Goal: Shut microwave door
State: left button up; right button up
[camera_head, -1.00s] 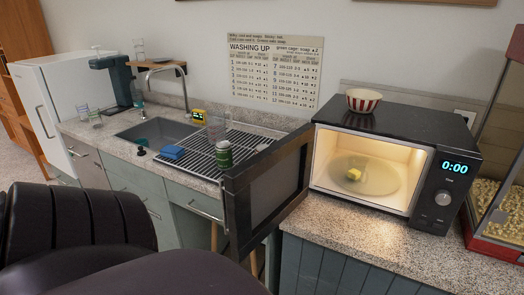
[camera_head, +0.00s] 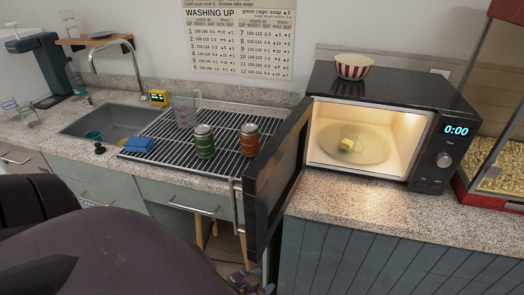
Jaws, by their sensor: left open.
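The black microwave (camera_head: 395,95) stands on the speckled counter with its lit cavity facing me. Its door (camera_head: 272,180) is open, hinged at the left side and swung out toward me past the counter's front edge. A small yellow-green item (camera_head: 346,144) lies on the round glass plate (camera_head: 372,150) inside. My left gripper (camera_head: 251,281) shows at the bottom, small and dark, low in front of the counter near the door's lower edge. It is open, and I cannot tell whether it touches the door. My right gripper is out of view.
A drying rack (camera_head: 170,153) with a green can (camera_head: 204,141) and an orange can (camera_head: 249,139) lies left of the door. A striped bowl (camera_head: 355,67) sits on the microwave. A red-based popcorn machine (camera_head: 490,195) stands close at the right.

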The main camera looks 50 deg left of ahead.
aim_at(271, 181)
jog(key=k+j, duration=0.1)
jog(key=j, duration=0.35)
jog(key=k+j, duration=0.1)
jog(key=j, duration=0.3)
jog(key=k+j, duration=0.1)
jog(key=j, duration=0.35)
jog(key=k+j, duration=0.1)
jog(key=j, duration=0.3)
